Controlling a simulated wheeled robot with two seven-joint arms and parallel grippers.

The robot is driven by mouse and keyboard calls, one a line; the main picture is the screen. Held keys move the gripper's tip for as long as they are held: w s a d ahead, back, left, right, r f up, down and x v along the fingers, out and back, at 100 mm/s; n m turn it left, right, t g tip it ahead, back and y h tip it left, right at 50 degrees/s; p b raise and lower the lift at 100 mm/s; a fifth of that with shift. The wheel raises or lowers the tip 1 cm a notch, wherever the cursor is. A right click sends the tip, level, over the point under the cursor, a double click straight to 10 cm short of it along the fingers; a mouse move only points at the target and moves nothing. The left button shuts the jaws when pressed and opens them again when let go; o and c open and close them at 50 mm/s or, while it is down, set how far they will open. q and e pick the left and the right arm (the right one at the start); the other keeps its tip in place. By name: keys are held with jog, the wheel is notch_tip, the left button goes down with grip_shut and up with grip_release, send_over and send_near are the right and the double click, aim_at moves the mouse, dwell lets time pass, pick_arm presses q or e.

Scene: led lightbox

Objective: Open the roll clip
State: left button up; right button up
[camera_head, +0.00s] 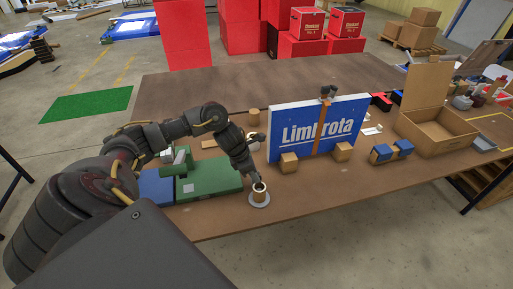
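A small tan roll (259,197) stands on a round grey base (259,204) near the table's front edge. My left gripper (258,185) reaches down from the left to the top of this roll. Its fingertips are small and dark, and I cannot tell whether they are open or shut, or touching the roll. No clip shows clearly on the roll; the gripper may hide part of it. My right gripper is not in view.
A blue lightbox panel (318,131) with a brown strap stands on two wooden blocks to the right. A green board (208,178) lies left of the roll. An open cardboard box (437,128) is at the right. The brown table (335,198) is clear at the front right.

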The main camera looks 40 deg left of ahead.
pick_arm(q)
jog(key=shift+x, duration=1.2)
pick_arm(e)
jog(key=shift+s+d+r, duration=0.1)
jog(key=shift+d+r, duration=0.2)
